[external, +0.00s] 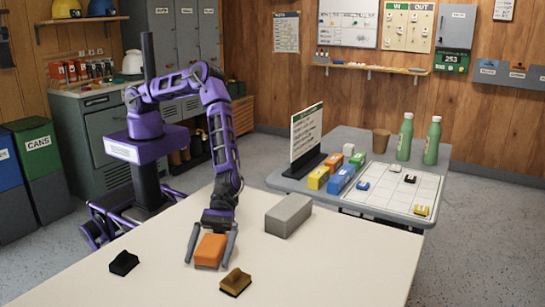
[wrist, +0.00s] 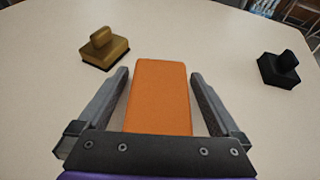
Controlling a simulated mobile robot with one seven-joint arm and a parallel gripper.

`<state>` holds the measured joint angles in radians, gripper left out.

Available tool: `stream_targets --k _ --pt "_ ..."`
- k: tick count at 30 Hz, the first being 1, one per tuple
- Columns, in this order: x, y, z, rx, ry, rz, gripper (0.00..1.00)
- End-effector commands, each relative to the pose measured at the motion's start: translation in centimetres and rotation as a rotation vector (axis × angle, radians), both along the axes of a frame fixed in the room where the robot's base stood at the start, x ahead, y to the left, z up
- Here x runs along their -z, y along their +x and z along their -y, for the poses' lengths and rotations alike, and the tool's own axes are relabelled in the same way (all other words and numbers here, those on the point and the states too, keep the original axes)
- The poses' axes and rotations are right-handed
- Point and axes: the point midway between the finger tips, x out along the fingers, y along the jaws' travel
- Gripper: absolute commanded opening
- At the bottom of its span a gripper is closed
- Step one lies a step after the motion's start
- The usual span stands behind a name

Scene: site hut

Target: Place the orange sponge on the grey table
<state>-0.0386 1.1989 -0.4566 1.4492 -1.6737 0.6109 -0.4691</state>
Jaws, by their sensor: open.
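The orange sponge (external: 210,250) is a plain block lying on the near cream table (external: 330,265). My gripper (external: 210,245) is low over it, pointing down, with its fingers open on either side of the sponge. In the wrist view the sponge (wrist: 160,95) lies between the two fingers of my gripper (wrist: 160,92), with a gap on each side. The grey table (external: 285,184) stands behind the cream table, to the right.
On the cream table are a grey block (external: 289,216), a brown stamp-like object (external: 236,282) and a black one (external: 123,263). The grey table holds a sign (external: 307,138), coloured blocks (external: 341,178), a white grid sheet (external: 395,190), a brown cup (external: 381,141) and two green bottles (external: 405,137).

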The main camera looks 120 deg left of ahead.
Motion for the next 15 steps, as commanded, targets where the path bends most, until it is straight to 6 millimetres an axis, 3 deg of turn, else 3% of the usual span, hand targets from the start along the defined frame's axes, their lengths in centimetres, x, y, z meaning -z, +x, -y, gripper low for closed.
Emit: stream_targets --k 7,15 --pt "0.03 0.06 0.10 -0.001 0.000 0.000 0.98" --pt "0.03 0.06 0.08 -0.001 0.001 0.000 0.50"
